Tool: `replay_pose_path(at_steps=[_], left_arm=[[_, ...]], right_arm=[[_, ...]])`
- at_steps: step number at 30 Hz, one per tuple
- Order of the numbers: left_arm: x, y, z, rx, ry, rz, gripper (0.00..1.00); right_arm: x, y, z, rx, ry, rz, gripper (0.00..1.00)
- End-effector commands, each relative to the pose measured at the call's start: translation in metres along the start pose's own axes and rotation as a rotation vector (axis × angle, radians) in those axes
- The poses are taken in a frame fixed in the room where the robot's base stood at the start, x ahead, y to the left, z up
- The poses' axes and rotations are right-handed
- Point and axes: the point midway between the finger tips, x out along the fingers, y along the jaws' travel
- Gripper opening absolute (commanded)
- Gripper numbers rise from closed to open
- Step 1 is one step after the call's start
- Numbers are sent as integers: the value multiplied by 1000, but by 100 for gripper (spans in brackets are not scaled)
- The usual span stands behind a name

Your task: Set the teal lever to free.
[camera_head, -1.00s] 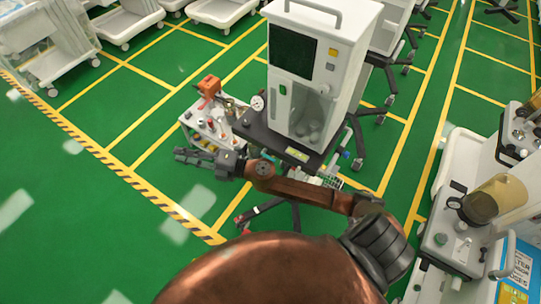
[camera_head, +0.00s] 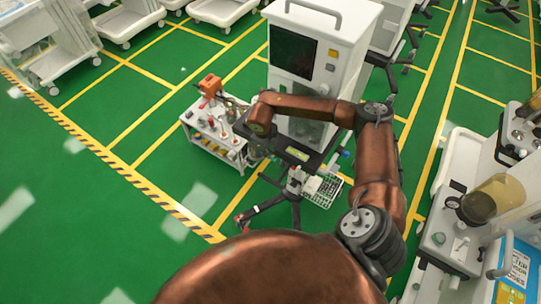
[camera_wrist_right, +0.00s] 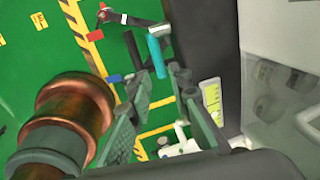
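The teal lever (camera_wrist_right: 155,55) shows in the right wrist view as a short teal rod with a brighter end, beside the dark edge of the machine. In the head view my arm and gripper seem to cover it. My right gripper (camera_head: 258,152) points down at the front left edge of the white anaesthesia machine (camera_head: 345,65). In the right wrist view its two fingers (camera_wrist_right: 163,85) are apart, with the lever showing beyond and between them. I cannot tell whether they touch it. The lever's setting label is not readable. My left gripper is out of view.
A small white cart (camera_head: 215,142) with an orange device (camera_head: 210,86) stands left of the machine. A wire basket (camera_head: 322,190) hangs below its front. Another machine with an amber canister (camera_head: 497,198) stands at the right. The green floor at left is clear.

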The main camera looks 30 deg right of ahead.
Motion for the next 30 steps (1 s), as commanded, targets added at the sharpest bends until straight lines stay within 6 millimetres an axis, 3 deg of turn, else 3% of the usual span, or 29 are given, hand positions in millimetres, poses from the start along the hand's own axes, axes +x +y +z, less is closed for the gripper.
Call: replay_pose_path(at_steps=[6, 11, 21, 30], left_arm=[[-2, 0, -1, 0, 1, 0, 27], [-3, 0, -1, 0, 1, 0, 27], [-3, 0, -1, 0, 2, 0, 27], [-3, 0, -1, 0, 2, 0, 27]], right_arm=[[34, 1, 0, 1, 1, 3, 19], [48, 1, 1, 0, -1, 2, 19], [52, 2, 1, -1, -3, 3, 18], [51, 1, 1, 0, -3, 3, 0]])
